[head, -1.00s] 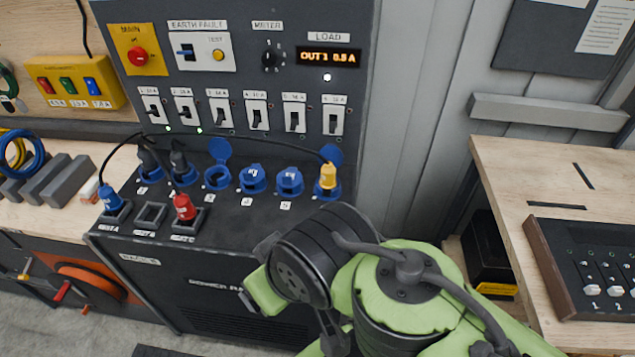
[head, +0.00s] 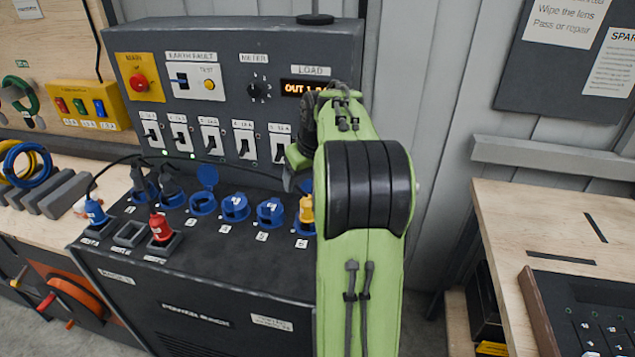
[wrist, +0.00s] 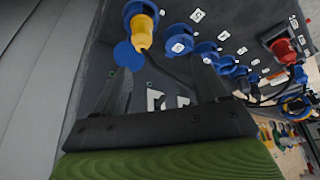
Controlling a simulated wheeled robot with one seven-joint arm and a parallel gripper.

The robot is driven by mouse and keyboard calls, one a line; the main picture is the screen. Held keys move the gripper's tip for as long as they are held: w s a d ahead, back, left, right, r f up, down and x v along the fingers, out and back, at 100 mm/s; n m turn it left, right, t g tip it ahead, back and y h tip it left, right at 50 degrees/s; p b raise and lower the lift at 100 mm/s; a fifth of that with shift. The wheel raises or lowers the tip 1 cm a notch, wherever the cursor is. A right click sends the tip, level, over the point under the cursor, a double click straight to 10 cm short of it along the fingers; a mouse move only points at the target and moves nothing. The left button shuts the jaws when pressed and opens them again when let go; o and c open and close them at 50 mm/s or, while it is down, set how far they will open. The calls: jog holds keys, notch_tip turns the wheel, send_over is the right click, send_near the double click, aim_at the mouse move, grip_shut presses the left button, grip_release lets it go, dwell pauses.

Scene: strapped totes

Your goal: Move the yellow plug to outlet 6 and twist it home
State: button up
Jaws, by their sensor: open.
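The yellow plug (head: 306,210) stands in the rightmost blue outlet (head: 303,229) of the front row, partly hidden behind my arm. In the wrist view the yellow plug (wrist: 143,32) sits in its blue outlet (wrist: 131,11), with the round blue lid (wrist: 128,57) swung open beside it. I cannot tell how far the plug is turned. My gripper (wrist: 161,68) is open and empty, its two dark fingers apart near the switch panel. The plug is beyond the fingertips, not between them. In the head view my arm hides most of the gripper.
A red plug (head: 160,227) and a blue plug (head: 95,211) stand in holders at the front left, with an empty holder (head: 131,234) between. Two dark plugs with cables fill the left outlets. Switches (head: 210,140) line the upright panel. A wooden bench (head: 530,210) stands right.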

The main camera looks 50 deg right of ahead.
send_near(307, 208)
jog(key=x, duration=0.4)
jog(key=d+b+x, duration=0.1)
jog(key=x, duration=0.3)
jog(key=b+x, duration=0.1)
jog(key=x, duration=0.4)
jog(key=shift+w+d+r, duration=0.15)
jog(key=shift+w+r, duration=0.15)
jog(key=c, duration=1.2)
jog(key=shift+o, duration=0.2)
jog(key=shift+n+y, duration=0.3)
jog(key=shift+n, duration=0.4)
jog(key=shift+r+p, duration=0.1)
jog(key=shift+p, duration=0.2)
jog(key=shift+n+y+p, duration=0.3)
jog(key=shift+n+p, duration=0.1)
jog(key=shift+n, duration=0.4)
jog(key=shift+n+y+p, duration=0.3)
jog(key=shift+n+p, duration=0.25)
jog(key=shift+n, duration=0.15)
